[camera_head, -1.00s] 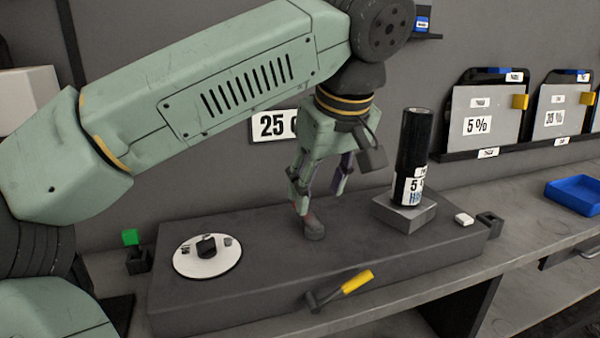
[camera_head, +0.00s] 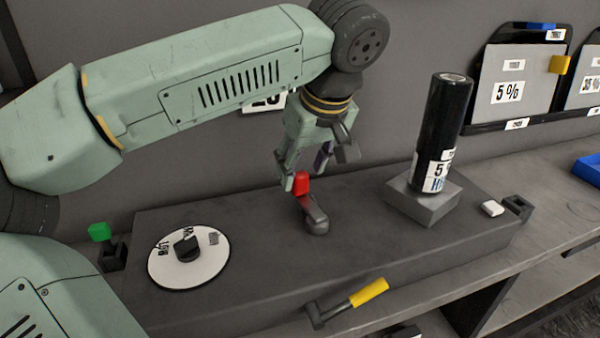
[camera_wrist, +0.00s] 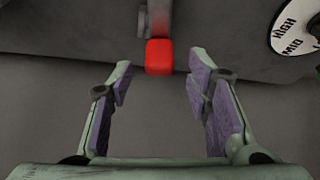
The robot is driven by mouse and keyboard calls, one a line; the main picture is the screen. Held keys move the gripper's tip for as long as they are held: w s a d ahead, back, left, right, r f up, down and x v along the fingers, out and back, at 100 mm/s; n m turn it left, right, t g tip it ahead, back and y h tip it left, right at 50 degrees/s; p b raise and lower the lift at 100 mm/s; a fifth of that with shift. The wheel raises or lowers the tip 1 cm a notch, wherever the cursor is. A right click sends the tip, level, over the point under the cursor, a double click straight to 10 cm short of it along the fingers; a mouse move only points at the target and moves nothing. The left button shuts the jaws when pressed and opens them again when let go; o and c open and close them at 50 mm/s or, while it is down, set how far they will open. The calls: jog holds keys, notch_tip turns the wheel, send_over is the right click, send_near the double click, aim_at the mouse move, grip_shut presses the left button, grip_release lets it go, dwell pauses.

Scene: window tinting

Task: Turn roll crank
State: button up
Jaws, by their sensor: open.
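A crank with a yellow handle (camera_head: 369,292) and a dark arm sticks out from the front face of the long dark box. A second lever, with a red handle (camera_head: 302,184) and a grey arm (camera_head: 315,217), stands on top of the box. My gripper (camera_head: 305,171) is open and empty over the back of the box, by the red handle and away from the yellow one. In the wrist view, the red handle (camera_wrist: 159,56) lies between and just beyond my spread fingertips (camera_wrist: 160,70). Contact is not visible.
A white dial (camera_head: 215,265) with a dark knob sits at the box's left. A black film roll (camera_head: 442,130) stands on a grey block (camera_head: 425,208) at its right. A wall is close behind.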

aim_at(301, 173)
jog(key=shift+x, duration=1.55)
jog(key=shift+r, duration=0.1)
grip_shut()
